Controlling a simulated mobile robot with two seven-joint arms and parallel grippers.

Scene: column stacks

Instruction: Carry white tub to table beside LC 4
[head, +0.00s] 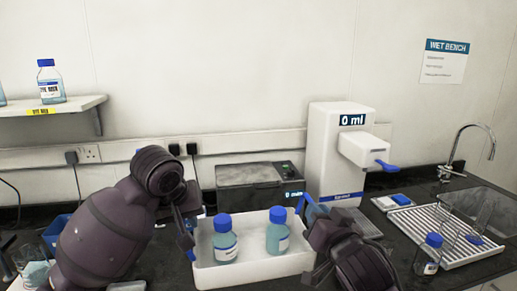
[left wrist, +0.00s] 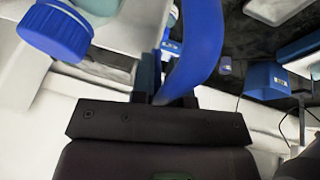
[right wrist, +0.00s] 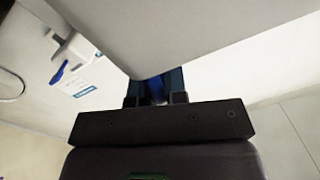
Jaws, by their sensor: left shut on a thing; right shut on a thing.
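The white tub (head: 250,271) is at the bottom centre of the head view, looking roughly level. Two blue-capped bottles stand inside it, one on the left (head: 225,246) and one on the right (head: 277,238). My left gripper (head: 190,238) is shut on the tub's left end, where a blue handle (left wrist: 195,50) shows in the left wrist view. My right gripper (head: 308,212) is shut at the tub's right end. The tub's pale wall (right wrist: 180,35) fills the top of the right wrist view. I cannot tell whether the tub touches the bench. No LC 4 label is readable.
A dark-topped box with a display (head: 250,185) and a white dispenser reading 0 ml (head: 335,150) stand behind the tub. A white drying rack (head: 455,240), another bottle (head: 428,255) and a sink (head: 485,190) are to the right. A wall shelf (head: 60,106) is upper left.

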